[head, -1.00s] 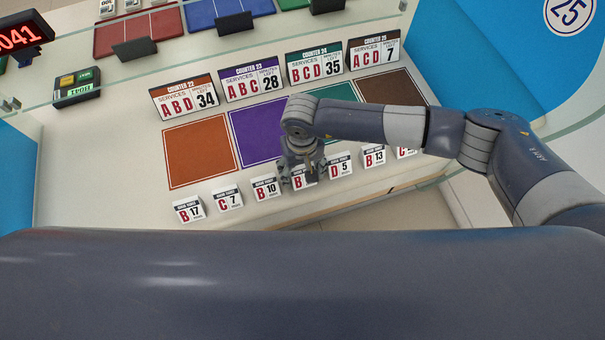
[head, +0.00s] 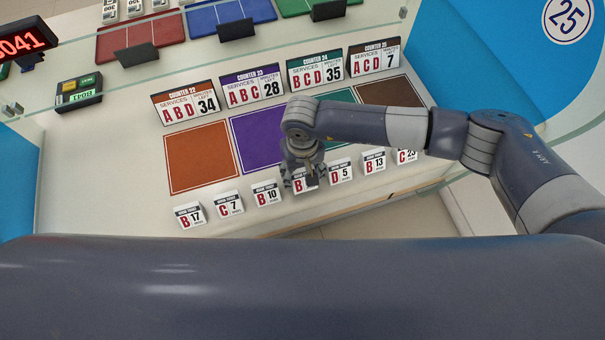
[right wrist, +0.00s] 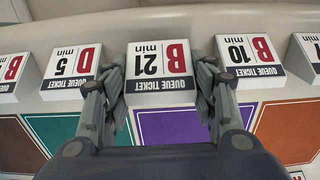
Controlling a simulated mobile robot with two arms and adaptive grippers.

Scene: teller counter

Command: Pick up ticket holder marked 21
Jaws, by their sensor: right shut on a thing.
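The ticket holder marked B 21 (right wrist: 160,70) is a white wedge with a dark "QUEUE TICKET" band, upside down in the right wrist view. My right gripper (right wrist: 160,95) has a finger on each side of it and is shut on it. In the head view the right gripper (head: 305,180) is over the front row and hides most of the holder (head: 299,187). I cannot tell whether the holder is clear of the counter. My left gripper is not in view.
Holders D 5 (head: 341,172) and B 10 (head: 266,195) stand close on either side. Orange (head: 200,158), purple (head: 257,140) and brown (head: 391,94) mats lie behind the row, with counter signs (head: 251,86) behind them. A glass panel (head: 130,79) crosses the counter.

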